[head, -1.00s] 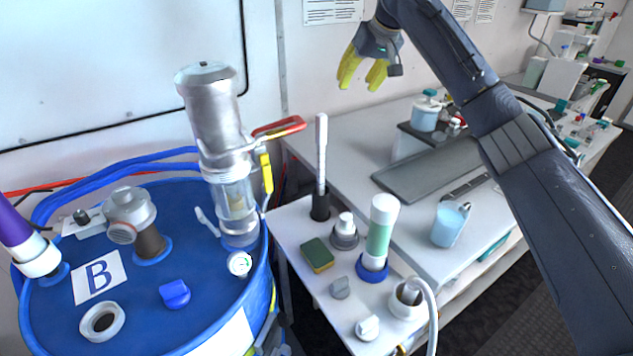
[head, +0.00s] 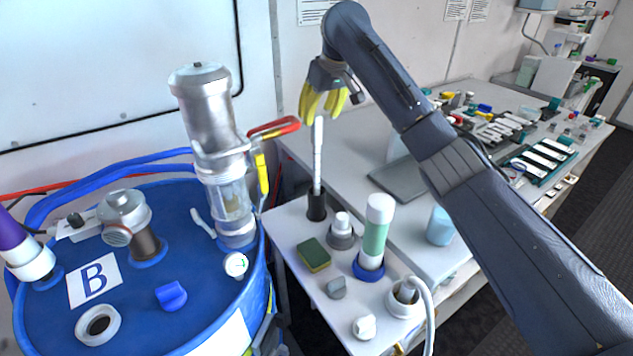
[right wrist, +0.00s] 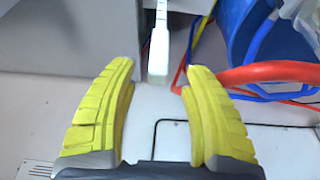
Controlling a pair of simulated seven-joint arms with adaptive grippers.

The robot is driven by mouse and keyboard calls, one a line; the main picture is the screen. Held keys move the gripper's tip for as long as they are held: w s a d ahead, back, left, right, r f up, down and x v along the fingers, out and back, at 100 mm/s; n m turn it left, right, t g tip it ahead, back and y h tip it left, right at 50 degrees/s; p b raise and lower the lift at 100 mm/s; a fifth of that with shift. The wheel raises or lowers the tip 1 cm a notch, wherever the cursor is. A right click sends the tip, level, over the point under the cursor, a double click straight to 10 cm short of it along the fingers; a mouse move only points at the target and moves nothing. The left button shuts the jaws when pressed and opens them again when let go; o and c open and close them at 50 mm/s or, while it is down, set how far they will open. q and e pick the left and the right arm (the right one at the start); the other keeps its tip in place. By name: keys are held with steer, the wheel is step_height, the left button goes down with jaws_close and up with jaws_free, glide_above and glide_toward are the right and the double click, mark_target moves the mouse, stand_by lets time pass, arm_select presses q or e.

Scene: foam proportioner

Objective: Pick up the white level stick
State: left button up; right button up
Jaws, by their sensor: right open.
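The white level stick (head: 318,155) stands upright in a black holder (head: 317,206) on the small white side table. Its top end also shows in the right wrist view (right wrist: 159,55), ahead of and between the two yellow fingers. My right gripper (head: 318,116) is open, with its fingers pointing down at the top of the stick. In the right wrist view the gripper (right wrist: 160,85) has nothing between its pads; the stick's end lies just beyond the fingertips. My left gripper is in neither view.
The red valve handle (head: 274,128) on the metal pump (head: 208,120) is close left of the stick. A green-and-white bottle (head: 375,235), a sponge (head: 314,254) and a white hose (head: 425,300) share the side table. The blue drum (head: 190,325) stands left.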

mark_target(314, 131)
steer(key=shift+x, duration=3.7)
steer(key=shift+w, duration=0.1)
steer(key=shift+r, duration=0.1)
jaws_close()
